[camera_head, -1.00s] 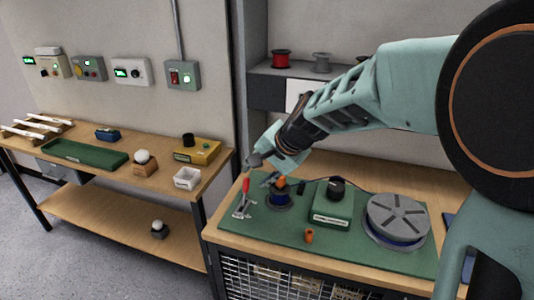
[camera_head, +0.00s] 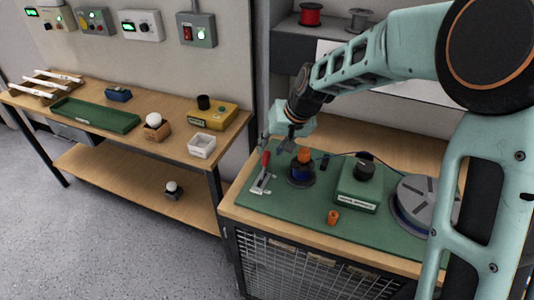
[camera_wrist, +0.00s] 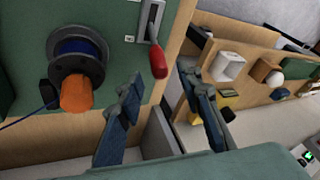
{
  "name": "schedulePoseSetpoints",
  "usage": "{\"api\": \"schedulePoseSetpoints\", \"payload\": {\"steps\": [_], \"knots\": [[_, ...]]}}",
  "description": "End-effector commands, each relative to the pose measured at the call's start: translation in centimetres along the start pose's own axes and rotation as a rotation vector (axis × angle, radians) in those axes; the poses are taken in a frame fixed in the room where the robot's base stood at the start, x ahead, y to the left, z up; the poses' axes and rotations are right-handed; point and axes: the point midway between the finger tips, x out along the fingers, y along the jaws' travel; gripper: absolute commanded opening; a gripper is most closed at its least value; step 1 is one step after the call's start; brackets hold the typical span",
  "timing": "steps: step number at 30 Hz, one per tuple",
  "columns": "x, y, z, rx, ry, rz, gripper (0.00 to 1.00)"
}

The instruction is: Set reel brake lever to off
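The reel brake lever has a red handle (camera_head: 265,160) on a pale metal bracket, at the left end of the green board (camera_head: 300,208). In the wrist view its red handle (camera_wrist: 158,62) points toward the gap between my fingers, which do not touch it there. My gripper (camera_head: 276,149) hangs just above and right of the handle in the head view. It is open and empty, with both fingers (camera_wrist: 160,90) apart in the wrist view. The lever's markings are too small to read.
A dark-blue spool with an orange top (camera_head: 303,170) stands right of the lever, close to my gripper. A green box with a black knob (camera_head: 358,188), a grey reel disc (camera_head: 415,205) and a small orange part (camera_head: 333,217) share the board. A left bench (camera_head: 100,148) stands apart.

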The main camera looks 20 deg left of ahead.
Motion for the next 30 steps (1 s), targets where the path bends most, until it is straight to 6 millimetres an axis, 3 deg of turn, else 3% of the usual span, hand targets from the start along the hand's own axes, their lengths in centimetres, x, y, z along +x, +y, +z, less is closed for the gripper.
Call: {"api": "schedulePoseSetpoints", "payload": {"steps": [3,9,21,30], "knots": [[2.2,0.0,0.1,0.000,-0.003,0.000,0.33],[4.3,0.0,0.0,0.002,-0.001,0.000,0.33],[5.0,0.1,0.0,0.002,0.001,0.001,0.33],[4.9,0.1,0.0,0.002,0.001,0.001,0.01]]}}
